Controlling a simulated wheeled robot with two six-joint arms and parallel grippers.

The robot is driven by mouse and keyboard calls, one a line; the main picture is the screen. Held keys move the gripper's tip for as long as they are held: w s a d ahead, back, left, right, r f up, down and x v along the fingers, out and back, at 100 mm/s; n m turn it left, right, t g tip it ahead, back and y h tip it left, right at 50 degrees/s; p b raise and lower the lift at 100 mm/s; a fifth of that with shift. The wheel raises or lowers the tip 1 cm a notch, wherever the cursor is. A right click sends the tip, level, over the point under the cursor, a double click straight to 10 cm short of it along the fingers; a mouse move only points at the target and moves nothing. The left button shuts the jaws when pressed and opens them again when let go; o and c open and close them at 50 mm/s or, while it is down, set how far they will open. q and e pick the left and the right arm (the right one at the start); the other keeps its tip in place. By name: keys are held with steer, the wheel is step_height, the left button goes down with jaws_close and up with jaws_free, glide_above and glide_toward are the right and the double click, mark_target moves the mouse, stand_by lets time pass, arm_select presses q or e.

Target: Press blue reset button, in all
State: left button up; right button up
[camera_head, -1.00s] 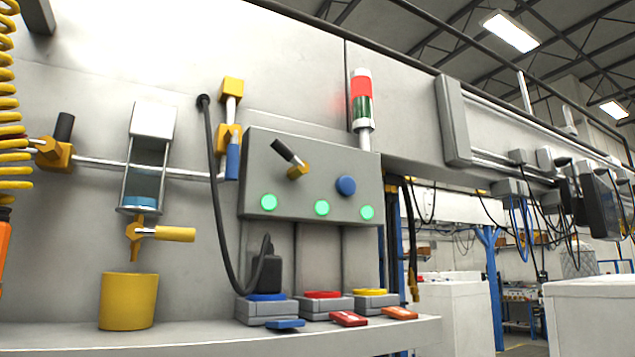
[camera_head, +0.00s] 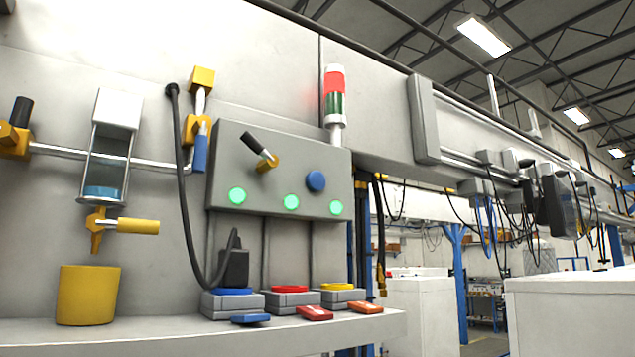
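The blue reset button (camera_head: 316,181) is a round knob on the right part of the grey control box (camera_head: 229,148) on the wall. A lever with a black grip (camera_head: 255,143) sits to its left on the same box. Several green lights (camera_head: 291,202) glow along the box's lower edge. A signal tower (camera_head: 335,97) stands just behind the box, its top section red and bright, its lower section dark green. Neither gripper shows in the head view.
A shelf (camera_head: 200,341) below carries a yellow cup (camera_head: 88,295), blue, red and yellow-topped sockets (camera_head: 290,299) and a black plug (camera_head: 234,267) on a cable. A yellow-handled valve (camera_head: 130,226) hangs at left. White cabinets (camera_head: 572,310) stand at right.

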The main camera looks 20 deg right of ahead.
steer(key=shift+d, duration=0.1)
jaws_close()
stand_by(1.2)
